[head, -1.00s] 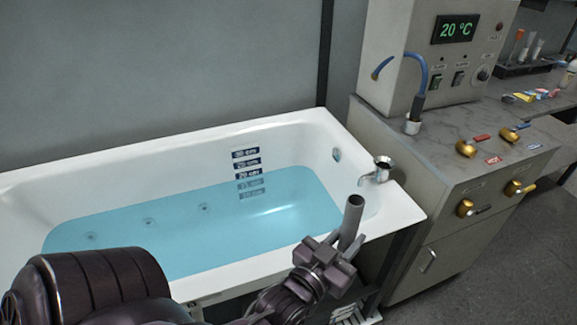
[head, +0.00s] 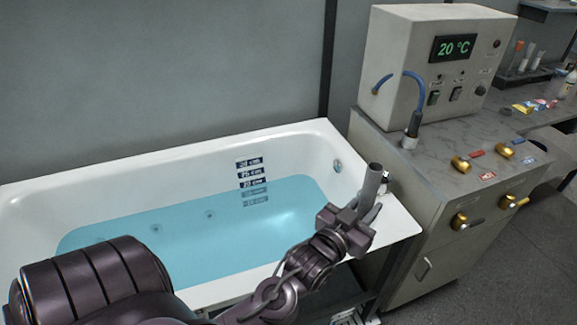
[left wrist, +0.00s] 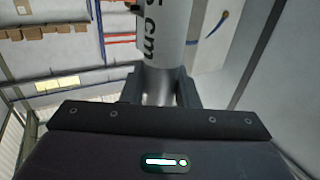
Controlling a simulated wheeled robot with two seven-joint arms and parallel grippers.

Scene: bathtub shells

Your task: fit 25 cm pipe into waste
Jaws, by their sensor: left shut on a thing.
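A grey pipe (head: 371,185) stands nearly upright, tilted a little, in my left gripper (head: 346,228) at the right end of the bathtub. In the left wrist view the pipe (left wrist: 166,35) rises between the fingers (left wrist: 160,88) and shows part of a "cm" marking; its first figure is cut off. My left gripper is shut on it. The white bathtub (head: 150,172) holds blue water (head: 190,225). The waste opening is not clearly visible. The pipe and gripper hide most of the tap (head: 386,178). My right gripper is not in view.
Depth labels (head: 250,172) mark the tub's inner wall. A grey cabinet (head: 435,245) with brass valves (head: 460,163) and a control box (head: 430,60) reading 20 °C stand to the right. A blue hose (head: 416,85) bends down to the cabinet top.

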